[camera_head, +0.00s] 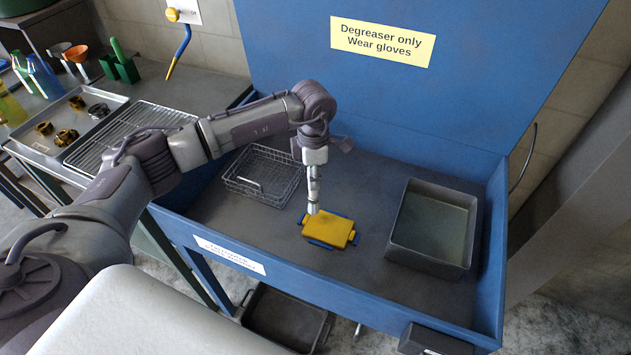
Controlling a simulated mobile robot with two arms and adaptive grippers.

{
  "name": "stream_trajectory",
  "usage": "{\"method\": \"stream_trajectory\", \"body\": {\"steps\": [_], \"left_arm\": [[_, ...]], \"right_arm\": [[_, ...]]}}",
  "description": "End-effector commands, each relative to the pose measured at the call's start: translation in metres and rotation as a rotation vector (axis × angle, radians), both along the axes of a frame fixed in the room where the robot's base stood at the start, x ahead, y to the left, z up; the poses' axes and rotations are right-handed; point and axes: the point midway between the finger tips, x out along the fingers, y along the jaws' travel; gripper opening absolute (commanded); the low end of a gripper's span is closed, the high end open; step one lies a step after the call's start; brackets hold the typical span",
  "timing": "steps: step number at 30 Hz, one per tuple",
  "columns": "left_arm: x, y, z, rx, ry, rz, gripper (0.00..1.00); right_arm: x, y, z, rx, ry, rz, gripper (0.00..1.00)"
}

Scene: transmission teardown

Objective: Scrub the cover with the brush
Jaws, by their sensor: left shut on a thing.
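A flat yellow part with side tabs, which looks like the cover (328,229), lies on the floor of the blue wash station, right of its wire basket. Blue pieces show at its edges. My left gripper (313,195) points straight down at the cover's upper left edge. It is shut on a narrow pale thing (313,209), apparently the brush, mostly hidden by the fingers. I cannot tell whether bristles touch the cover. My right gripper is not in view.
A wire basket (246,190) stands left in the wash station and a grey tub of liquid (393,233) right. Raised blue walls (488,245) surround the floor. Left, a side bench holds a wire rack (100,140) and a tray with rings (30,142). Floor is clear between cover and tub.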

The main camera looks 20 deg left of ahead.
Motion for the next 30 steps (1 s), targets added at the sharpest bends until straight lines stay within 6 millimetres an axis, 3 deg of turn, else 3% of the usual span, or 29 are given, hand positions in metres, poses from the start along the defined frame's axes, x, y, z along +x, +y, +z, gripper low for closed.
{"method": "stream_trajectory", "body": {"steps": [10, 30], "left_arm": [[0.003, 0.008, 0.031, 0.000, 0.000, 0.006, 0.00], [0.001, 0.007, 0.034, -0.001, -0.001, -0.021, 0.00]], "right_arm": [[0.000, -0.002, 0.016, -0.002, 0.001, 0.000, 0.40], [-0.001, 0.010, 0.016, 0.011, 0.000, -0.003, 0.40]]}}
